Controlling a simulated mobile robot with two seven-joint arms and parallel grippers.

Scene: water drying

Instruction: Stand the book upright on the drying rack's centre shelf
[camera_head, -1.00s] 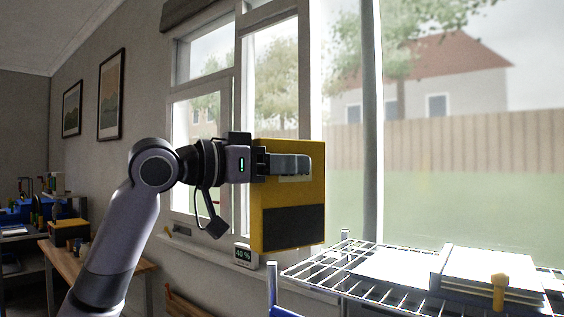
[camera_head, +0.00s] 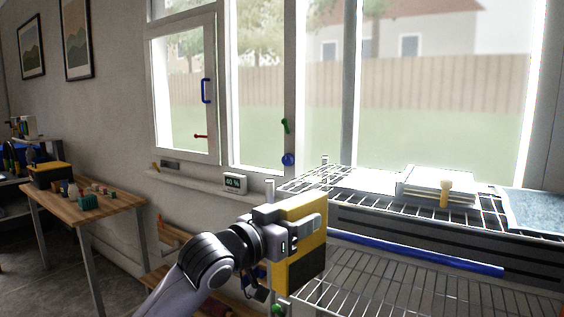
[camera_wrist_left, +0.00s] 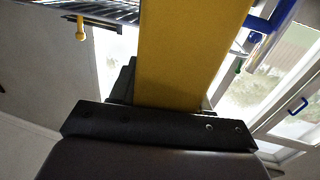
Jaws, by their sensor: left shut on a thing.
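A yellow book (camera_head: 305,217) with a dark panel on its lower part is held upright by my left gripper (camera_head: 305,227), which is shut on it. The book also fills the middle of the left wrist view (camera_wrist_left: 190,55). It is at the left end of the wire drying rack, in front of the rack's edge. The rack's top shelf (camera_head: 300,183) bears a white book and papers. A lower wire shelf (camera_head: 390,290), the centre shelf by its place, shows bare to the right of the book. My right gripper does not show.
A blue rail (camera_head: 415,255) and a dark panel (camera_head: 470,241) lie between the two shelves. A white book (camera_head: 435,183) and a blue-grey sheet (camera_head: 540,212) lie on top. A wooden table (camera_head: 85,205) with small blocks stands at left. A humidity display (camera_head: 234,183) sits at the window sill.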

